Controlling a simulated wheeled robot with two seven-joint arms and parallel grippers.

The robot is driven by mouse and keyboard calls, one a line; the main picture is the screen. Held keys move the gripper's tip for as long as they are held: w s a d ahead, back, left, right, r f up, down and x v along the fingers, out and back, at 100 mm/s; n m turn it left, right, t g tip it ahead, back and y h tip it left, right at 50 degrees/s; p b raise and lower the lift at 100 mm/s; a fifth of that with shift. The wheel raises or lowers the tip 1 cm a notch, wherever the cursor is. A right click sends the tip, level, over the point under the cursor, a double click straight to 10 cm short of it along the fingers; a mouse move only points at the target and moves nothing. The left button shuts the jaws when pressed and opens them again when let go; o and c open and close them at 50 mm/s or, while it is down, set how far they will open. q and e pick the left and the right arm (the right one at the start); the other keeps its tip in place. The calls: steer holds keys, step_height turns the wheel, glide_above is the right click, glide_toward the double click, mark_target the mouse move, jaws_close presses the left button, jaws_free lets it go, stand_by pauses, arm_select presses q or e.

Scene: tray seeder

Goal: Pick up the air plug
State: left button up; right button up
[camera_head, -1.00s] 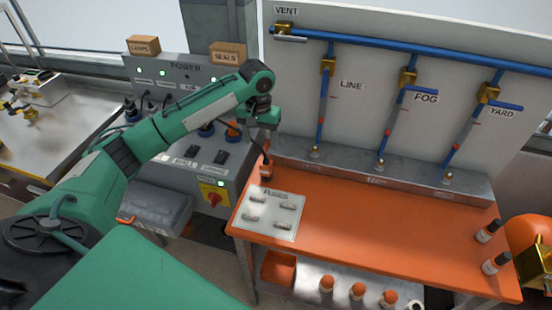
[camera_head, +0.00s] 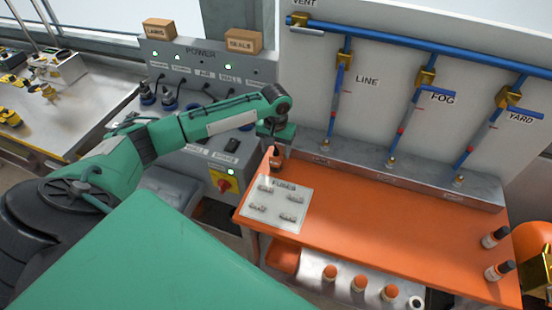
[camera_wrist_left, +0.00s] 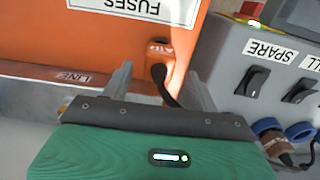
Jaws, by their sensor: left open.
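My left gripper (camera_wrist_left: 160,82) is open, with a grey finger on either side of the cable line. In the head view the plug (camera_head: 277,161) is small at the bench's back left corner, just below my left gripper (camera_head: 274,145). No contact between fingers and plug shows. My right gripper is not in view.
The grey power panel (camera_head: 185,72) with switches and sockets stands left of the bench. A white FUSES plate (camera_head: 281,190) lies near the plug. A grey ledge (camera_head: 350,165) with blue pipes runs behind. The orange bench top (camera_head: 400,215) is clear in the middle.

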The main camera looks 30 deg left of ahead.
arm_select(q)
step_height(320, 180, down, 2)
steer(key=shift+s+d+f, duration=0.1)
steer(key=shift+s, duration=0.05)
steer(key=shift+f+p, duration=0.3)
steer(key=shift+f, duration=0.15)
steer(key=c, duration=1.1)
steer(key=shift+c, duration=0.2)
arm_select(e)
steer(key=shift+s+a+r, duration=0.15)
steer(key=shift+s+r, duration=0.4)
